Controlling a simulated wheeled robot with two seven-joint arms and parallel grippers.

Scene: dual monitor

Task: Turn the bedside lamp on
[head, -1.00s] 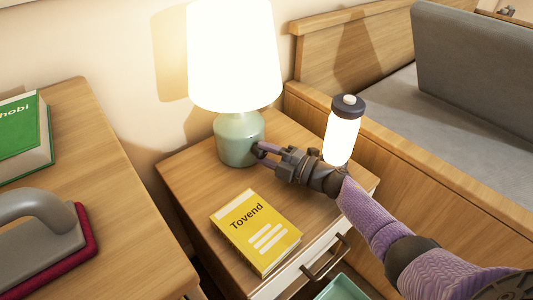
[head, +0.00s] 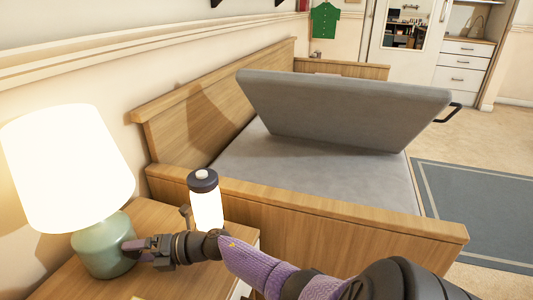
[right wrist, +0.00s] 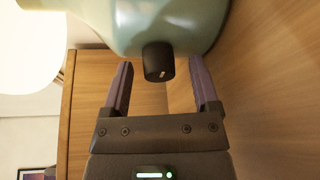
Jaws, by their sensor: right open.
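The bedside lamp has a green rounded base (head: 102,247) and a white shade (head: 68,165) that glows brightly. It stands on the wooden nightstand (head: 160,215) at the left of the head view. In the right wrist view a short dark knob (right wrist: 158,62) sticks out of the lamp base. My right gripper (head: 134,248) is at the lamp base. Its two purple fingers are open on either side of the knob, with a gap on each side, and hold nothing. My left gripper is not in view.
A glowing white cylinder with a dark cap (head: 205,205) stands close behind my right wrist on the nightstand. The wooden bed frame (head: 330,225) is to the right, with a tilted grey mattress piece (head: 335,110). A blue-grey rug (head: 480,205) lies on the floor.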

